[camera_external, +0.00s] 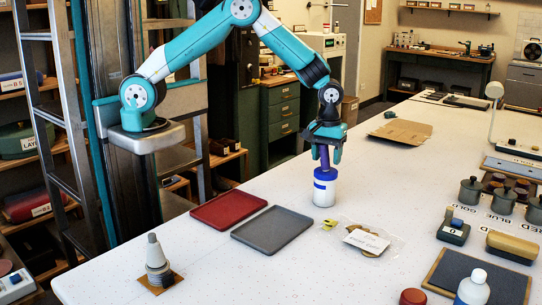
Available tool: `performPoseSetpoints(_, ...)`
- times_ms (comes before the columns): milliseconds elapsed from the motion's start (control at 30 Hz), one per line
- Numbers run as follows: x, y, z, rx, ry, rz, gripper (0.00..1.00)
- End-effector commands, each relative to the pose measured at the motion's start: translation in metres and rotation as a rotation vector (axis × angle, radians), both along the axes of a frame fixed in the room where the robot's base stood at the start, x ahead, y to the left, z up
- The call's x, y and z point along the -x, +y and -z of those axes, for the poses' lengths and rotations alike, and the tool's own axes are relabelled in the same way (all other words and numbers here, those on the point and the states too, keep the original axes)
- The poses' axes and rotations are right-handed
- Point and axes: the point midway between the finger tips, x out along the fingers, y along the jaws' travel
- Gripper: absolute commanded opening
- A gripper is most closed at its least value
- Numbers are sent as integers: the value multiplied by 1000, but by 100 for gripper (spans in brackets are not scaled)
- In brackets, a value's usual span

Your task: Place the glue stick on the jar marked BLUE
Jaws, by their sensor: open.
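A purple upright stick (324,158), which looks like the glue stick, stands at the white container with a blue band (324,195). I cannot tell whether it stands in the container or on its lid. My gripper (326,155) points down above the container, its open fingers on either side of the stick. Contact cannot be made out. Three grey lidded jars stand at the right, by printed labels that seem to read GOLD, BLUE and RED. The middle jar (504,200) seems to be the one at BLUE. My gripper is well to the left of it.
A red tray (229,209) and a grey tray (272,229) lie left of the container. A clear bag (366,240) and a yellow item (329,224) lie in front. A grey cone stack (157,262) stands at front left. A block (453,232) is near the jars.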

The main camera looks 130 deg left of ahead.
Motion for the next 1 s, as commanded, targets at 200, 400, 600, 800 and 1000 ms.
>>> performPoseSetpoints(200, -1, 1, -27, -4, -5, 0, 55)
performPoseSetpoints(400, -1, 1, -71, -4, -5, 0, 55)
performPoseSetpoints(600, 0, 0, -107, -2, -3, 0, 55)
performPoseSetpoints(800, 0, 0, -122, 0, -1, 0, 55)
performPoseSetpoints(1000, 3, -6, -127, -7, 0, 24, 55)
